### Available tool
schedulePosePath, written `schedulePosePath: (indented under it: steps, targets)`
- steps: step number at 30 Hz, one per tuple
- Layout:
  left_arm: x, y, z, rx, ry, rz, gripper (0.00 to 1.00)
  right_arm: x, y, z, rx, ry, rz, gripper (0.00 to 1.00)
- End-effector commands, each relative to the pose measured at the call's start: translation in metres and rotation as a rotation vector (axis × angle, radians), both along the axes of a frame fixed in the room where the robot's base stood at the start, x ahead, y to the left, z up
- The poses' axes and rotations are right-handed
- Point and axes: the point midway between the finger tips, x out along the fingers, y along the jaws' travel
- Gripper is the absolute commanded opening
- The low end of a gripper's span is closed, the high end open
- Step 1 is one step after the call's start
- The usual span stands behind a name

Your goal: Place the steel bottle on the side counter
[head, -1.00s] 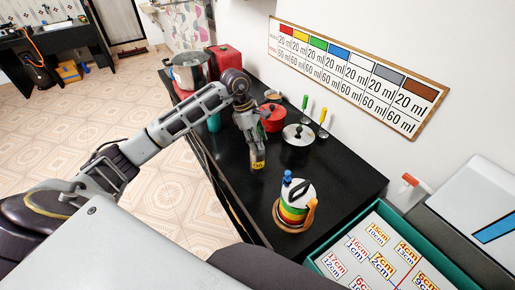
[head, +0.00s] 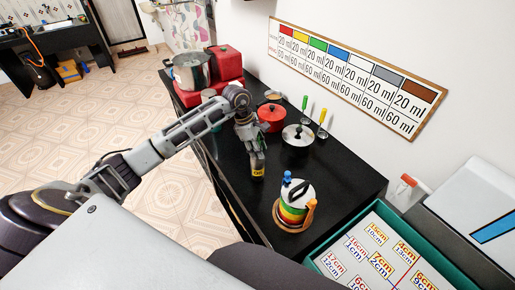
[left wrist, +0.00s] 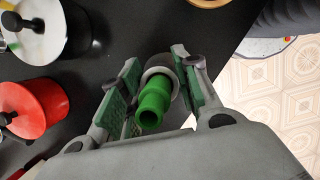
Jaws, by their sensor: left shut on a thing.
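My left gripper (head: 257,158) is over the black counter and shut on a bottle (head: 258,172), whose lower part looks dark with yellow lettering. In the left wrist view, the bottle's green neck (left wrist: 152,105) and grey collar show between the fingers (left wrist: 155,90). I cannot tell from its visible parts whether it is steel. The bottle is low over the counter; whether its base touches is unclear. The black counter (head: 340,185) runs along the wall, and a separate dark desk (head: 45,35) stands at the far left. My right gripper is not in view.
A red pot (head: 271,119) and a white-lidded pot (head: 298,136) stand behind the gripper. A large steel pot (head: 190,70) is at the far end. A green-rimmed tray (head: 330,245) is at the near right.

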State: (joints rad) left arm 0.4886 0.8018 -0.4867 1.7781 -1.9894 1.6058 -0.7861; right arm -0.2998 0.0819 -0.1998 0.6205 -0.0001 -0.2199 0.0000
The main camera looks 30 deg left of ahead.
Motion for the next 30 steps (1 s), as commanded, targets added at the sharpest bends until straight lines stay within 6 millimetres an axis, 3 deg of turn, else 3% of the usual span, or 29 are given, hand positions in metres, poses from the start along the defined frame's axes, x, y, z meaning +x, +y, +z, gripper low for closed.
schedulePosePath:
  steps: [13,14,18,30]
  targets:
    - [0.0004,0.0003,-0.0036,0.000,-0.002,0.001,0.00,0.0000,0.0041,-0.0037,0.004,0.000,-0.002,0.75]
    - [0.0002,0.0003,-0.0040,0.000,-0.001,0.000,0.33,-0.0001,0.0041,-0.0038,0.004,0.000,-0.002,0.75]
    - [0.0002,0.0003,-0.0033,0.000,-0.001,0.000,0.51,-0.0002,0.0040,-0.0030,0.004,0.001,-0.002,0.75]
    - [0.0003,0.0002,-0.0027,0.000,-0.001,0.000,0.54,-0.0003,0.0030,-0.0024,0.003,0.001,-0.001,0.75]
